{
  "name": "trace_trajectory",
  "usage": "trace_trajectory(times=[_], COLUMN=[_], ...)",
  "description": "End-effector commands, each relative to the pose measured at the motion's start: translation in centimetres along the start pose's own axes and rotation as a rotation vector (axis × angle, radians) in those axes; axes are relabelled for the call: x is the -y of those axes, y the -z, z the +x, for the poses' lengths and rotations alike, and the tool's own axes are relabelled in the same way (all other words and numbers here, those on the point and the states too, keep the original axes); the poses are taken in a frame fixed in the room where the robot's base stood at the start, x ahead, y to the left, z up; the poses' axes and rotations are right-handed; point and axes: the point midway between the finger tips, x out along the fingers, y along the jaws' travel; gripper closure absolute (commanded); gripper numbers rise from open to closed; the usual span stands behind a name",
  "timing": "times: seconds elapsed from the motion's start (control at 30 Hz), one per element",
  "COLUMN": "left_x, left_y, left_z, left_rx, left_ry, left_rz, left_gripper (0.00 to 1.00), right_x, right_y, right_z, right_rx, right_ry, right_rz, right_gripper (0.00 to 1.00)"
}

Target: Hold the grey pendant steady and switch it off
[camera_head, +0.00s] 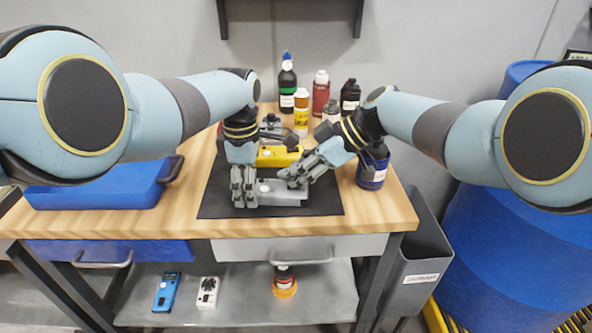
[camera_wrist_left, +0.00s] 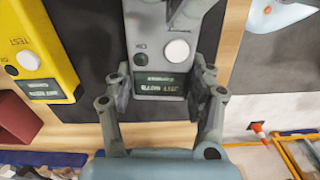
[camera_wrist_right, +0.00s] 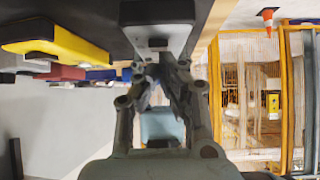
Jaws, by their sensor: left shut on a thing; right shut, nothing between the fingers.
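The grey pendant (camera_head: 290,196) lies on the black mat (camera_head: 325,205). The left wrist view shows its body (camera_wrist_left: 145,25) with a round white button (camera_wrist_left: 176,51), a small dark spot and a dark label. My left gripper (camera_head: 243,198) is shut on the pendant's label end, one finger on each side (camera_wrist_left: 160,92). My right gripper (camera_head: 292,178) is shut and empty, its fingertips just above or at the pendant's top, right of the white button. Whether they touch cannot be told. The pendant also shows beyond my right fingers in the right wrist view (camera_wrist_right: 157,12).
A yellow device (camera_head: 278,157) marked TEST lies behind the pendant. The mat's front strip is clear.

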Motion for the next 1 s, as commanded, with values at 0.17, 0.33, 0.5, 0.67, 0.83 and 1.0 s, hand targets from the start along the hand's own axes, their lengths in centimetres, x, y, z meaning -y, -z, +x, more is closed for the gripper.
trace_trajectory(times=[0.17,0.33,0.5,0.67,0.83,1.0], left_x=[0.0,-0.1,-0.1,-0.1,-0.1,-0.1], left_y=[0.0,0.1,0.1,0.1,0.1,0.1], left_z=[0.0,0.0,0.0,-0.1,-0.1,-0.1], left_rx=[0.0,0.0,0.0,-0.001,-0.001,-0.001], left_ry=[-0.001,-0.001,-0.001,-0.001,-0.001,-0.001], left_rz=[0.0,0.0,0.0,0.0,0.0,0.0], left_gripper=[0.97,0.97,0.97,0.97,0.97,0.97], right_x=[0.0,0.1,0.1,0.1,0.1,0.1], right_y=[-0.3,-0.8,-1.5,-1.7,-1.7,-1.7], right_z=[-0.1,-0.4,-1.0,-1.2,-1.1,-1.6], right_rx=[0.003,0.004,0.007,0.007,0.007,0.006], right_ry=[0.001,0.001,0.0,0.002,0.002,0.001], right_rz=[0.002,0.003,0.004,0.004,0.004,0.002], right_gripper=[1.0,1.0,1.0,1.0,1.0,1.0])
